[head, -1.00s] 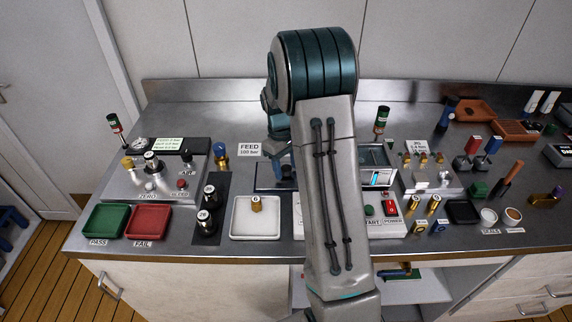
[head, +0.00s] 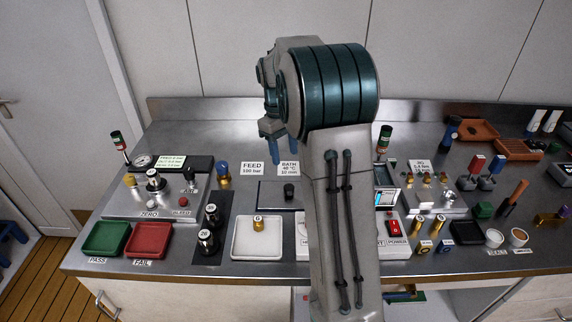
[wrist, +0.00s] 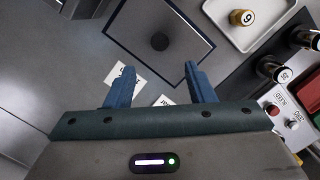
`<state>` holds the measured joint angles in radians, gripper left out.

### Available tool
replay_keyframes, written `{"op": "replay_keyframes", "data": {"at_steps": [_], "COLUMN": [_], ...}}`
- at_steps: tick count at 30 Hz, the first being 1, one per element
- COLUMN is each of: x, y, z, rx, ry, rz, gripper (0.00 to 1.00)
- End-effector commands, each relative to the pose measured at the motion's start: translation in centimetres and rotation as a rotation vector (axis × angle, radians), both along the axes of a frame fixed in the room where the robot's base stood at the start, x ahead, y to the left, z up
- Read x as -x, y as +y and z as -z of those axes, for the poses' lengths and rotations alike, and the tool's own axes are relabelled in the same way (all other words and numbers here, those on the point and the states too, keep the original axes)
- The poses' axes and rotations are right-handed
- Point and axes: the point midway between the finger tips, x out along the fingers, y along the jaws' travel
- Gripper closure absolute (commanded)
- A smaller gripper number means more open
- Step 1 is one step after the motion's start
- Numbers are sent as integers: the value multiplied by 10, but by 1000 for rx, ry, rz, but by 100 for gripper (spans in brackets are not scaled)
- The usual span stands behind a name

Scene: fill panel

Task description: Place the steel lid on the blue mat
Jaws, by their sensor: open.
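The blue mat (head: 268,203) lies on the steel bench left of my arm, dark with a thin border line; my arm hides its right part in the head view. It also shows in the wrist view (wrist: 185,50). A dark round knob (head: 289,192) stands on the mat, seen from above in the wrist view (wrist: 159,41). It may be the steel lid's handle; I cannot make out a steel rim around it. My gripper (head: 279,156) is above and behind the mat. Its blue fingers (wrist: 159,72) are apart and empty, clear of the knob.
A white tray (head: 238,249) with a brass piece stands in front-left of the mat. Black-topped weights (head: 207,240) stand on a dark strip farther left. Label cards (head: 252,168) stand behind the mat. A switch panel (head: 393,228) is to the right, partly behind my arm.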

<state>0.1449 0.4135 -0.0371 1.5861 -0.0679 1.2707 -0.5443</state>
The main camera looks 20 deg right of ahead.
Motion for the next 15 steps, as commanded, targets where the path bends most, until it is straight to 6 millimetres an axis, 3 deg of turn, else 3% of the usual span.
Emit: {"op": "replay_keyframes", "data": {"at_steps": [4,7,15], "x": [5,21,99], "y": [4,14,52], "z": [-12,-24,-54], "rx": [1,1,-8], "ry": [-14,-44,-177], "rz": [8,31,143], "gripper": [51,51,51]}}
